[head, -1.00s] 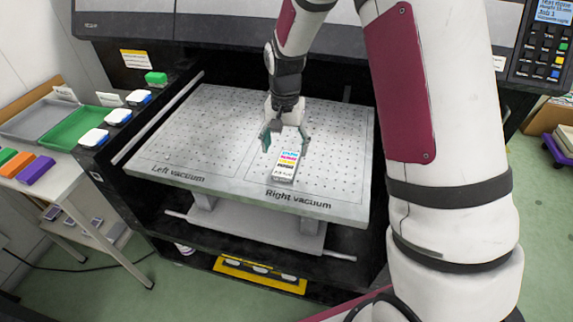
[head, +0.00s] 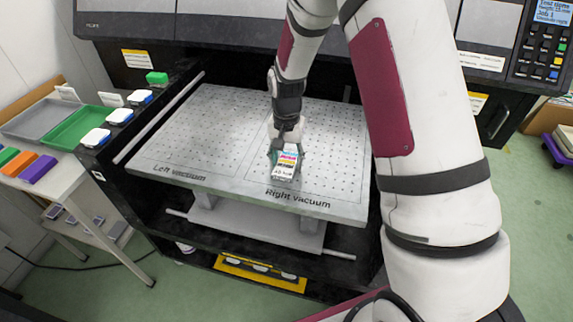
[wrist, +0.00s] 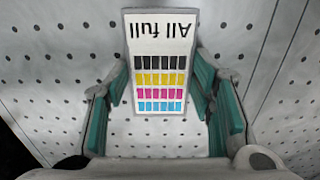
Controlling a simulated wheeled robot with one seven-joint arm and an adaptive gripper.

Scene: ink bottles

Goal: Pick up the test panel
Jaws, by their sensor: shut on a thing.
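The test panel (head: 285,168) is a small white block with rows of cyan, magenta, yellow and black squares. It is at the Right vacuum area of the perforated table (head: 225,120), near its front edge. In the wrist view the panel (wrist: 160,80) shows upside-down "All full" text. My gripper (head: 286,158) has its green-padded fingers on the panel's left and right sides, shut on it. The wrist view shows the gripper (wrist: 161,80) with one finger at each side edge. I cannot tell whether the panel is clear of the table surface.
The printer body (head: 200,25) stands behind and over the table's rear. At left are a green tray (head: 80,127), a grey tray (head: 40,118), white ink caps (head: 96,138) and coloured blocks (head: 37,169). The Left vacuum area is bare.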

